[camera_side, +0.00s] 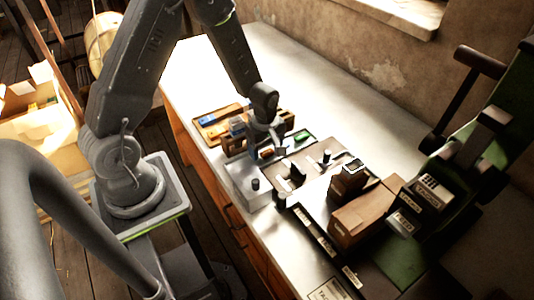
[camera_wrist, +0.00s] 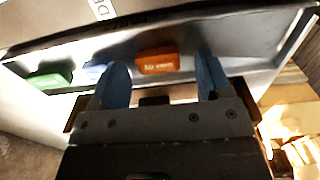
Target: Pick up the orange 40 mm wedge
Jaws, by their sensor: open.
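The orange wedge (camera_wrist: 158,61) lies in a grey tray (camera_wrist: 215,32) in the wrist view, with dark lettering on its face. My gripper (camera_wrist: 160,78) is open, its two blue-grey fingers pointing toward the wedge, one to each side of it in the picture. I see no contact, and the depth between fingertips and wedge is hard to judge. In the side view my gripper (camera_side: 264,146) is low over the bench, and a small orange patch, likely the wedge (camera_side: 266,153), shows beside it, mostly hidden.
A blue block (camera_wrist: 94,72) and a green block (camera_wrist: 50,79) lie left of the wedge in the wrist view. In the side view, a wooden tray (camera_side: 211,134) stands behind left, and brown boxes (camera_side: 362,218) and a green press (camera_side: 500,120) stand right. The bench's far end is clear.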

